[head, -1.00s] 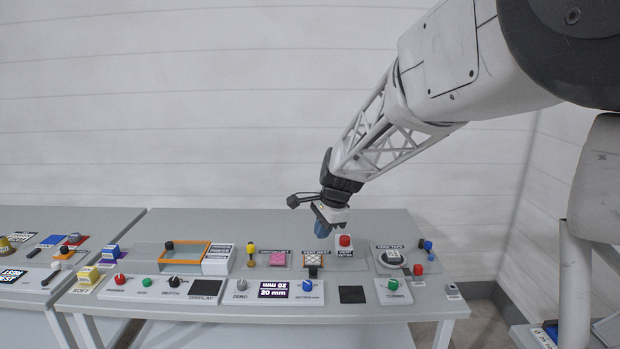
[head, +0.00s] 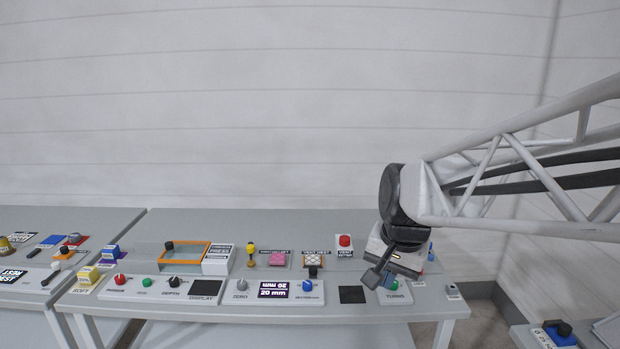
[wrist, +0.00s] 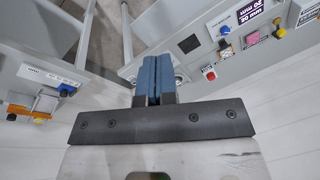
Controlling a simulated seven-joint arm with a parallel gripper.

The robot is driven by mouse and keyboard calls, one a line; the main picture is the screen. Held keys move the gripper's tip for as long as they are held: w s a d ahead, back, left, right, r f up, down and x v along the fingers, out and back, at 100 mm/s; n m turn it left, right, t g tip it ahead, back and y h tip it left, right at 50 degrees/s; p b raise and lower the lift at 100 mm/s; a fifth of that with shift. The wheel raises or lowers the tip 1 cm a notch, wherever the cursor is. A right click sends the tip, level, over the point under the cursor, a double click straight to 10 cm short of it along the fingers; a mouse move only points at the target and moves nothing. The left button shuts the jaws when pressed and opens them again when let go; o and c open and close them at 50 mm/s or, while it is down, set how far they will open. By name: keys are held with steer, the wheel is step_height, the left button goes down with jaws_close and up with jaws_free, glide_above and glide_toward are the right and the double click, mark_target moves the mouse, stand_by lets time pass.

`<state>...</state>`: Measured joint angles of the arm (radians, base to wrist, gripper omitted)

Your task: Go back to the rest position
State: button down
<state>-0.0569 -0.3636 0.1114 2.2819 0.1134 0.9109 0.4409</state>
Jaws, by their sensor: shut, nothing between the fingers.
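My gripper shows in the wrist view (wrist: 152,72) with its two blue fingers pressed together and nothing between them. In the head view my gripper's body (head: 398,258) is at the right end of the middle bench (head: 195,325), in front of the turns panel.
The bench carries a red button (head: 345,241), an orange frame (head: 185,253), a pink pad (head: 278,259), a 20 mm display (head: 288,290) and several knobs. Another bench (head: 80,215) stands at the left. A lower surface with a blue item (head: 560,334) is at the right.

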steer(key=s+d+f+n, duration=0.1)
steer(key=s+d+n, duration=0.1)
steer(key=s, duration=0.6)
steer(key=s+d+f+n+h, duration=0.1)
steer(key=s+d+f+n, duration=0.1)
steer(key=s, duration=0.6)
steer(key=shift+s+d+f+n, duration=0.15)
steer(key=shift+d+f+n, duration=0.15)
steer(key=shift+n, duration=0.1)
